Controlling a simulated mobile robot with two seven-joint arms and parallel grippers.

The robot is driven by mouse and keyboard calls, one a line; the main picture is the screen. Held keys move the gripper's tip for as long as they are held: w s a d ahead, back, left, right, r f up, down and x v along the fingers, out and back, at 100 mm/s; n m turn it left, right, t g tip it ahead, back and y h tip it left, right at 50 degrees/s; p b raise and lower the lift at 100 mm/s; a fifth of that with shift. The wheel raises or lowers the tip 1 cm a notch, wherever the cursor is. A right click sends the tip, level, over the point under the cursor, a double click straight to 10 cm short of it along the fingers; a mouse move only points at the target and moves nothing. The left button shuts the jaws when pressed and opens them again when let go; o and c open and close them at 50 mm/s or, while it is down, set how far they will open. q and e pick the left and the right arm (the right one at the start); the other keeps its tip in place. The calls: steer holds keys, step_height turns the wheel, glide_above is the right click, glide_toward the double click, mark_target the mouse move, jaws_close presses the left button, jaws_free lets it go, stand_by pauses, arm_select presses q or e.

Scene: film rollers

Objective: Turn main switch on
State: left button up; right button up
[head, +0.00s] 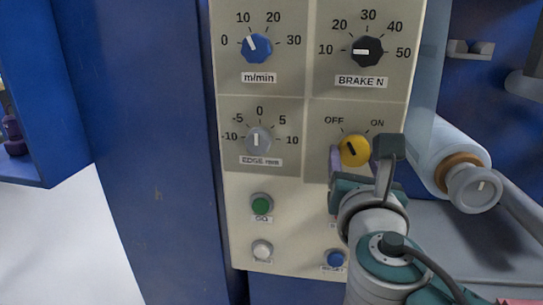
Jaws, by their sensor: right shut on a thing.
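The main switch (352,147) is a round yellow knob on the cream control panel (290,185), at the panel's right side. Its short black mark slants toward the upper left, to the side of the OFF label; ON stands at its upper right. My right gripper (362,153) reaches up from below and is shut on the yellow knob, with one finger at its left and the other at its right. The gripper hides part of the panel below the knob. My left gripper is not in view.
A blue knob (257,48), a black knob (367,51) and a grey knob (258,141) surround the switch. Green (262,205), white (262,250) and blue (335,258) buttons sit lower. A pale film roller (440,150) stands close on the right.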

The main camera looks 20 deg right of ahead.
steer(key=m+b, duration=0.1)
steer(key=m, duration=0.2)
steer(key=shift+f, duration=0.1)
steer(key=m+b, duration=0.2)
steer(key=m, duration=0.1)
steer(key=shift+a+m, duration=0.1)
steer(key=shift+m, duration=0.3)
steer(key=m+b, duration=0.2)
steer(key=m, duration=0.2)
steer(key=shift+w+r+m+b, duration=0.15)
steer(key=shift+m+b, duration=0.4)
steer(key=shift+m, duration=0.65)
steer(key=shift+r, duration=0.1)
steer(key=o, duration=1.4)
steer(key=v, duration=1)
